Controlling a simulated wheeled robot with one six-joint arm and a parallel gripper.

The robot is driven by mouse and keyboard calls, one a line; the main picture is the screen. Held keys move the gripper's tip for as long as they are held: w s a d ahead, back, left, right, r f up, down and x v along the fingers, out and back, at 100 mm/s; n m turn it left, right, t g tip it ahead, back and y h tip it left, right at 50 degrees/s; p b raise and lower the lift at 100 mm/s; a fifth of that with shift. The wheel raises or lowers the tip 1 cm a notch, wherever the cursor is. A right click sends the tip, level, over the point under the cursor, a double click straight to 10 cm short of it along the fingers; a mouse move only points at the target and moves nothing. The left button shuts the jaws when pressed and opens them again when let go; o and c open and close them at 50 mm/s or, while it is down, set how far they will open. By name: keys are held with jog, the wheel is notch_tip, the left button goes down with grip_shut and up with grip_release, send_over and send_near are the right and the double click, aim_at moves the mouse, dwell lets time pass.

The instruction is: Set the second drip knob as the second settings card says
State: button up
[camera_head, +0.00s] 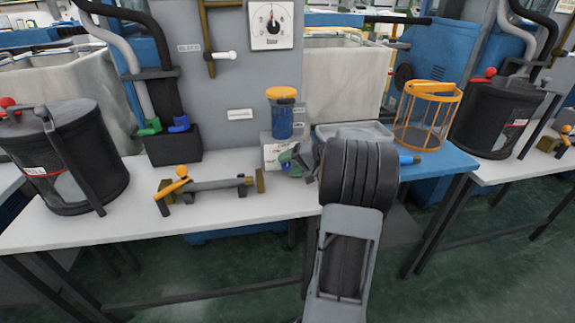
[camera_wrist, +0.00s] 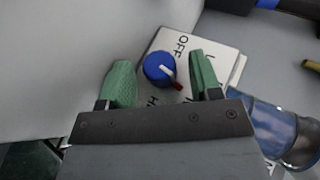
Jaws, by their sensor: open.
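The blue drip knob (camera_wrist: 158,66) has a white pointer with a red tip, aimed to the lower right. It sits on a white dial plate (camera_wrist: 222,60) marked OFF, with letters L and H partly hidden. My gripper (camera_wrist: 160,58) is open, with one green finger on each side of the knob; I cannot tell if either touches it. In the head view my gripper (camera_head: 290,158) is at the white plate (camera_head: 274,151) below an orange-lidded blue oil jar (camera_head: 281,118). Small white cards (camera_head: 240,114) are on the grey panel; their writing is unreadable.
A blue clear cylinder (camera_wrist: 275,125) is close at lower right in the wrist view. On the table (camera_head: 130,217) are a dark canister (camera_head: 75,155), an orange-handled fixture (camera_head: 210,186) and a black holder (camera_head: 172,146). An orange wire basket (camera_head: 428,115) stands right on a blue surface.

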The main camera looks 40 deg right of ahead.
jog(key=p+v, duration=0.3)
jog(key=v, duration=1)
jog(key=shift+p, duration=0.35)
jog(key=shift+s+r, duration=0.1)
jog(key=shift+r, duration=0.05)
jog(key=w+a+r+n+g+h+p, duration=0.1)
jog(key=w+a+r+n+g+p, duration=0.35)
jog(key=a+r+p, duration=0.6)
jog(key=w+f+h, duration=0.1)
jog(key=f+h, duration=0.1)
jog(key=f, duration=0.3)
jog(key=w+d+f+m+h, duration=0.1)
jog(key=w+f+h, duration=0.1)
jog(key=f, duration=0.4)
jog(key=w+d+f+h, duration=0.1)
jog(key=w+f+h, duration=0.1)
jog(key=f, duration=0.3)
jog(key=shift+w+d+f+g+h+b, duration=0.3)
jog(key=shift+f+g+h, duration=0.1)
jog(key=shift+h, duration=0.4)
jog(key=shift+s, duration=0.1)
